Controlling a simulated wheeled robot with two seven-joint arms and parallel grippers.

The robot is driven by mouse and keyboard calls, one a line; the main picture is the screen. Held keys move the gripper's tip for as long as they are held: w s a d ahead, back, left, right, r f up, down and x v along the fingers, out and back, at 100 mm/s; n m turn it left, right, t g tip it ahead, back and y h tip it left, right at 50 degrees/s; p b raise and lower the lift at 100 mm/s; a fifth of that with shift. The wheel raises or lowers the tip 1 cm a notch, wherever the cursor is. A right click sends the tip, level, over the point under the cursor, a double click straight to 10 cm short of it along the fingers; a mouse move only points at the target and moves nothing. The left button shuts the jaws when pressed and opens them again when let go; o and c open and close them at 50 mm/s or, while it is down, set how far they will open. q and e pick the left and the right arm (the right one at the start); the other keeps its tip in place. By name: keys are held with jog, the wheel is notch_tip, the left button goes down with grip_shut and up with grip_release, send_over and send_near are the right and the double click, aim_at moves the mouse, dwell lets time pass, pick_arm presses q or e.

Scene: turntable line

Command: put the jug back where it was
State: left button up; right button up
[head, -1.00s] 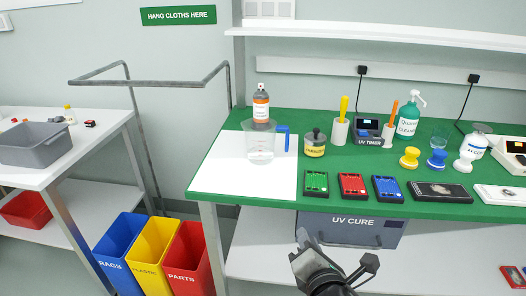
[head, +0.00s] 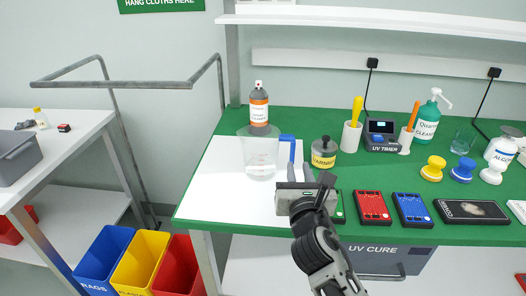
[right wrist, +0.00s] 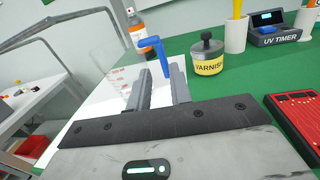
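The clear jug (head: 258,158) with a blue handle (head: 287,140) stands upright on the white mat (head: 210,195) at the left of the green bench. My right gripper (head: 308,174) is just right of the handle and in front of it. In the right wrist view, the right gripper's fingers (right wrist: 157,84) are spread apart with nothing held between them. The blue handle (right wrist: 151,45) shows just beyond the fingertips, and the jug's faint clear wall (right wrist: 112,76) is to its left. I cannot tell whether a finger touches the handle. My left gripper is out of view.
A spray bottle (head: 259,108) stands behind the jug. The varnish jar (head: 324,152) is close to the right of my gripper. The mat's front left is bare.

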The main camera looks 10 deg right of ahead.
aim_at(294, 147)
jog(key=w, duration=0.3)
jog(key=w+d, duration=0.1)
jog(key=w, duration=0.7)
jog(key=shift+d+f+b, duration=0.2)
jog(key=shift+d+b, duration=0.15)
jog(key=shift+d, duration=0.05)
jog(key=shift+c, duration=0.3)
jog(key=shift+r, duration=0.1)
grip_shut()
